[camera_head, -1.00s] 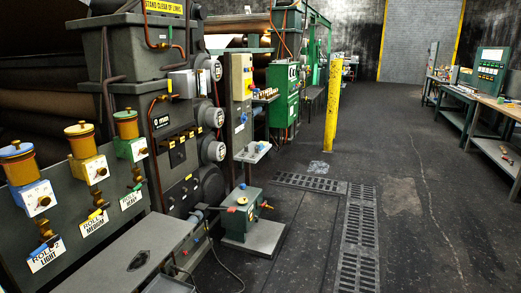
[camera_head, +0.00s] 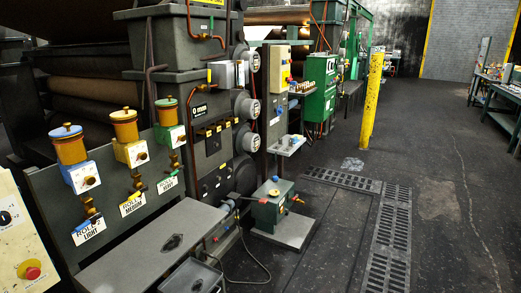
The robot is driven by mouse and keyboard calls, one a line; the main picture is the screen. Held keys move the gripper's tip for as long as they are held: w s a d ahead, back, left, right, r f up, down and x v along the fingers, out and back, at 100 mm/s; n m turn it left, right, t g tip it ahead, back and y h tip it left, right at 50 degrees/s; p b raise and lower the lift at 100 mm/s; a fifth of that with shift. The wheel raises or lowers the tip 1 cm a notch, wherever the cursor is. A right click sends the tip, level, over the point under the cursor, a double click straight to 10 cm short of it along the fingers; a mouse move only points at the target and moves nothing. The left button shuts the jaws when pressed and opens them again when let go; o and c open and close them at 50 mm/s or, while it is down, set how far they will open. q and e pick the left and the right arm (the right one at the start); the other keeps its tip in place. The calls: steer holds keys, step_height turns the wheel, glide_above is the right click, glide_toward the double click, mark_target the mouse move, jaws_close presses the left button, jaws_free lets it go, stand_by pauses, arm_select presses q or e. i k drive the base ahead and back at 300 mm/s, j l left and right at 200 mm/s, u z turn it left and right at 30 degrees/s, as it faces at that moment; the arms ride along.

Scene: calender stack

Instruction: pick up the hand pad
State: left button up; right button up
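I cannot make out a hand pad for certain in this view. A small dark oval shape (camera_head: 172,242) shows on top of the low grey cabinet (camera_head: 135,262) in the foreground; I cannot tell if it is a loose pad or a part of the lid. A shallow grey tray (camera_head: 195,277) sits at the bottom edge, partly cut off. Neither of my grippers is in view.
A panel with blue, yellow and green lubricators (camera_head: 128,135) stands at the left. A cream control box (camera_head: 22,240) with a red button is at the left edge. A green pedestal unit (camera_head: 272,205) stands beyond the cabinet. The floor (camera_head: 430,200) at right is open past a yellow post (camera_head: 372,100).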

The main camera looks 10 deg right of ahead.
mark_target(295, 141)
steer(key=i+l+z, duration=0.65)
steer(key=i, duration=0.2)
steer(key=i+l+z, duration=0.1)
steer(key=i+z, duration=0.25)
steer(key=i+j+z, duration=0.1)
steer(key=i+z, duration=0.25)
steer(key=i, duration=1.75)
steer(key=i+l+u, duration=0.1)
steer(key=i+u, duration=0.3)
steer(key=i, duration=0.15)
steer(key=i+l+u, duration=0.25)
steer(key=i+u, duration=0.2)
steer(key=i+l+u, duration=0.4)
steer(key=i+l, duration=0.05)
steer(key=i, duration=0.1)
